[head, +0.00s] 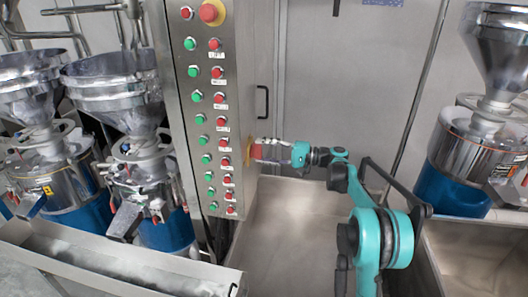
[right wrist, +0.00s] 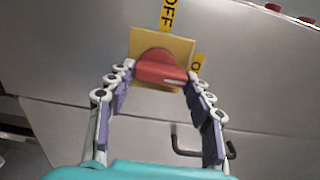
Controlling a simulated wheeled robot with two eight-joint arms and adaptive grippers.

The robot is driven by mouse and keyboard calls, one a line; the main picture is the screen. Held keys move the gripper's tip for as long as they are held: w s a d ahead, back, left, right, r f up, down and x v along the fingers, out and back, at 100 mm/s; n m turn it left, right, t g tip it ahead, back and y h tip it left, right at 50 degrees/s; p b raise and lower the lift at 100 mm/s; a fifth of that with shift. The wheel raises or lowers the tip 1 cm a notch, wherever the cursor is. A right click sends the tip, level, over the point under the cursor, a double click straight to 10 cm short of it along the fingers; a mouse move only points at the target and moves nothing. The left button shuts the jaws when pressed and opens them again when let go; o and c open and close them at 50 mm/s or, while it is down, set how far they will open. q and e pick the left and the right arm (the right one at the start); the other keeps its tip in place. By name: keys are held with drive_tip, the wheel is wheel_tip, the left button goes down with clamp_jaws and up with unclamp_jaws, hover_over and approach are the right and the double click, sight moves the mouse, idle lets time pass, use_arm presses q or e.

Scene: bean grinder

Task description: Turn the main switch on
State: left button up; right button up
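The main switch is a red rotary knob (right wrist: 162,67) on a yellow plate (right wrist: 177,44), on the side of the grey control cabinet. An "OFF" label (right wrist: 169,14) is above it and a second yellow label, partly hidden, is to its right. In the head view the red knob (head: 257,151) shows at the cabinet's right edge. My right gripper (head: 268,151) is at the knob. In the right wrist view its fingers (right wrist: 160,80) are spread on both sides of the knob; I cannot tell whether they touch it. My left gripper is not in view.
The cabinet front (head: 185,90) carries rows of green and red buttons and a red emergency knob (head: 212,12) on top. A black handle (head: 262,102) is near the switch. Grinders with steel hoppers (head: 115,80) stand left, another (head: 490,130) right. A steel bin (head: 290,215) lies below my arm.

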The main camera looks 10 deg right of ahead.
drive_tip(key=o, duration=0.4)
drive_tip(key=shift+d, duration=0.1)
drive_tip(key=v, duration=1.2)
drive_tip(key=shift+f, duration=0.1)
